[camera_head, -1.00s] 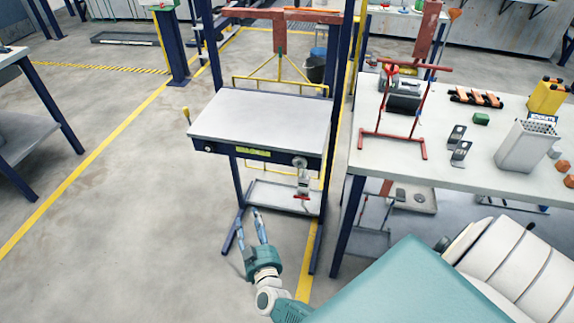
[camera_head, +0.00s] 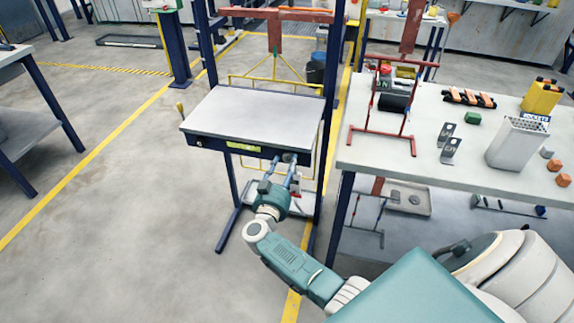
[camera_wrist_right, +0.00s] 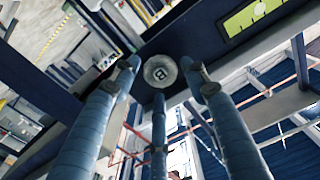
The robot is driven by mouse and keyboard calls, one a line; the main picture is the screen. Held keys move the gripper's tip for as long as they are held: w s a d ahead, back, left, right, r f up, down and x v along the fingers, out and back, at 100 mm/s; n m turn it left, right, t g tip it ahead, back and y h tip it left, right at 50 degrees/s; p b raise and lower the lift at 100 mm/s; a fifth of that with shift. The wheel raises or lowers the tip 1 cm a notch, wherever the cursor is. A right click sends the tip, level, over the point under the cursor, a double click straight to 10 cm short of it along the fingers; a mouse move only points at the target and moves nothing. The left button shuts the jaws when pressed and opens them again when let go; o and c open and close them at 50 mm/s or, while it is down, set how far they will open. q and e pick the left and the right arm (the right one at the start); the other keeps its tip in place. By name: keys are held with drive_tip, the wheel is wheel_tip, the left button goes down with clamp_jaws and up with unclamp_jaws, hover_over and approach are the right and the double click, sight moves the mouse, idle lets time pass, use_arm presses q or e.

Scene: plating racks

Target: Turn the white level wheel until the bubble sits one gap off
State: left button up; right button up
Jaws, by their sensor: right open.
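The pale round wheel (camera_wrist_right: 160,71), with a letter-like mark on its face, sits on the table's dark blue front edge. It is small in the head view (camera_head: 288,157), partly behind my fingertips. My right gripper (camera_head: 285,166) is at the wheel. In the right wrist view its three blue-grey fingers are spread around the wheel, two at the sides and one below; I cannot tell whether they touch it. The yellow-green level window (camera_wrist_right: 254,16) is left of the wheel in the head view (camera_head: 243,147). My left gripper is out of view.
The grey tabletop (camera_head: 255,115) is bare. A white bench (camera_head: 395,165) with a red stand (camera_head: 408,140) and small parts is close on the right. Open floor lies to the left.

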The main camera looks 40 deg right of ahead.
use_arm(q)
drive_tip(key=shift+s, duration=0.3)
use_arm(e)
drive_tip(key=shift+w+d, duration=0.3)
drive_tip(key=shift+d, duration=0.1)
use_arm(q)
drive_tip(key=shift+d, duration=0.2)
use_arm(e)
drive_tip(key=shift+c, duration=0.3)
drive_tip(key=c, duration=0.8)
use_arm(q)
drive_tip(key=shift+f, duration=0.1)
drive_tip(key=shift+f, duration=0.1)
use_arm(e)
drive_tip(key=shift+f+m, duration=0.1)
drive_tip(key=shift+m, duration=0.6)
drive_tip(key=shift+a+f+m+b, duration=0.1)
drive_tip(key=shift+m+b, duration=0.3)
drive_tip(key=shift+m, duration=0.5)
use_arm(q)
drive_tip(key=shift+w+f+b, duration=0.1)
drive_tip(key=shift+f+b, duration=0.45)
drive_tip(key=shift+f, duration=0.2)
use_arm(e)
drive_tip(key=shift+m, duration=1.8)
